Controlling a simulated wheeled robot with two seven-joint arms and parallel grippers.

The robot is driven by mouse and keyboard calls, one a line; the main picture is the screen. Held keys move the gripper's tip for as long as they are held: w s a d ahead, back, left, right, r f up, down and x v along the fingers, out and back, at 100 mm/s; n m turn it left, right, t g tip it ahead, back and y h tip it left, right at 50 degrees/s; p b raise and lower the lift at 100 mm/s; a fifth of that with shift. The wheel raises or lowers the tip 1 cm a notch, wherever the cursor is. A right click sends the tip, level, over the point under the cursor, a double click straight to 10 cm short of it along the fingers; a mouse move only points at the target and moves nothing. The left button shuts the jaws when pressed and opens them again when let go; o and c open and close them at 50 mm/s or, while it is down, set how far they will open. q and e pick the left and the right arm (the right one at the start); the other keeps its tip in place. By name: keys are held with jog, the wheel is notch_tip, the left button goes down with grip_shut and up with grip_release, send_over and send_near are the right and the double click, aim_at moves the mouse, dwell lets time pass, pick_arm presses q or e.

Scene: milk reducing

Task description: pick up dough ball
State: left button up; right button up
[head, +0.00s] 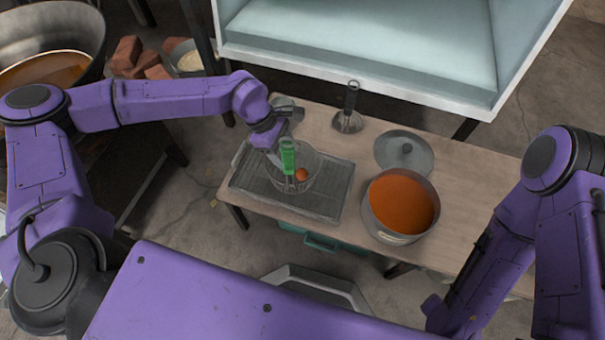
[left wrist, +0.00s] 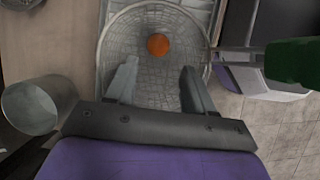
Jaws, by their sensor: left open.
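An orange-brown dough ball (head: 302,174) lies in a wire mesh basket (head: 318,172) on the dark tray. In the left wrist view the ball (left wrist: 158,44) rests on the mesh near the far side of the basket (left wrist: 210,40). My left gripper (left wrist: 158,85) is open and empty. Its two fingers point toward the ball, with the ball a little beyond the fingertips and roughly between them. In the head view the green-handled tool (head: 288,158) partly hides the basket and the fingers. My right gripper cannot be made out; only the right arm shows.
A pot of orange liquid (head: 400,204) stands right of the tray (head: 336,208), with a lid (head: 404,152) behind it. A metal cup (left wrist: 30,108) is left of my gripper. The table's right part is bare.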

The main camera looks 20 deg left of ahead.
aim_at(300, 171)
pick_arm(q)
jog(key=b+x, duration=0.1)
jog(key=x, duration=0.3)
jog(key=b+x, duration=0.2)
jog(key=x, duration=0.2)
jog(key=shift+w+d, duration=0.1)
jog(key=shift+w, duration=0.1)
jog(key=shift+r, duration=0.15)
jog(key=c, duration=0.5)
